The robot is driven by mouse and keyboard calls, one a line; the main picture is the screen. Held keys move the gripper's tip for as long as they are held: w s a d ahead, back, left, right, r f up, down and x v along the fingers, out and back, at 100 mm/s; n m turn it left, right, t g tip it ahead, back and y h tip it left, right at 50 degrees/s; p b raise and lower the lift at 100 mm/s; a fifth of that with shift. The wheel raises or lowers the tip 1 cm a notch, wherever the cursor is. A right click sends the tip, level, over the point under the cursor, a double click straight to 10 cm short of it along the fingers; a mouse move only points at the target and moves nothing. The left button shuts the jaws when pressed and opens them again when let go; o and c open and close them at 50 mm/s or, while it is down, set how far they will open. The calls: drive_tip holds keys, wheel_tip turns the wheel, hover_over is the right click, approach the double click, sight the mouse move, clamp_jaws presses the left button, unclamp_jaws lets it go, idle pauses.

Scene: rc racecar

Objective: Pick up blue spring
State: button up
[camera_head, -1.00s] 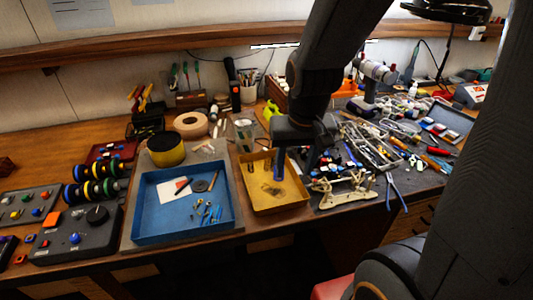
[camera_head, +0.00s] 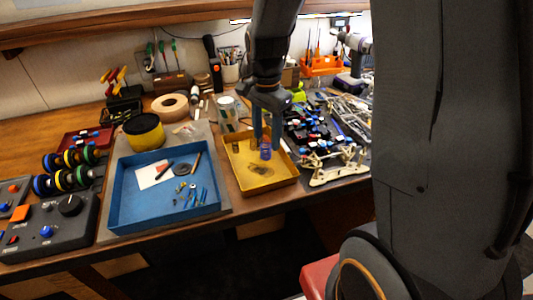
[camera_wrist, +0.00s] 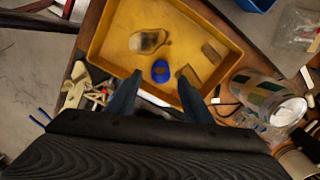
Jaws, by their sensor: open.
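The blue spring (camera_head: 265,149) stands in the yellow tray (camera_head: 272,187), near its back right side. In the wrist view the spring (camera_wrist: 161,71) appears as a blue ring seen from above, close to the tray's near edge. My gripper (camera_head: 266,139) points down over the tray, its two fingers apart on either side of the spring in the picture. In the wrist view the fingertips (camera_wrist: 160,76) also flank the spring, with nothing held between them. I cannot tell how far above the tray floor the tips are, and no contact with the spring is visible.
A blue tray (camera_head: 130,224) with small parts stands left of the yellow tray. Cream-coloured frame parts (camera_head: 335,168) and dark car parts lie to the right. A jar (camera_head: 227,110) stands behind the yellow tray. The tray also holds dark flat pieces.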

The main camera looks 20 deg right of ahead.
drive_tip(key=shift+f+p, duration=0.8)
drive_tip(key=shift+f, duration=1.55)
drive_tip(key=shift+a, duration=0.1)
drive_tip(key=c, duration=1.1)
drive_tip(key=shift+r, duration=0.1)
wheel_tip(320, 180, up, 15)
drive_tip(key=p, duration=0.2)
drive_tip(key=shift+f, duration=0.2)
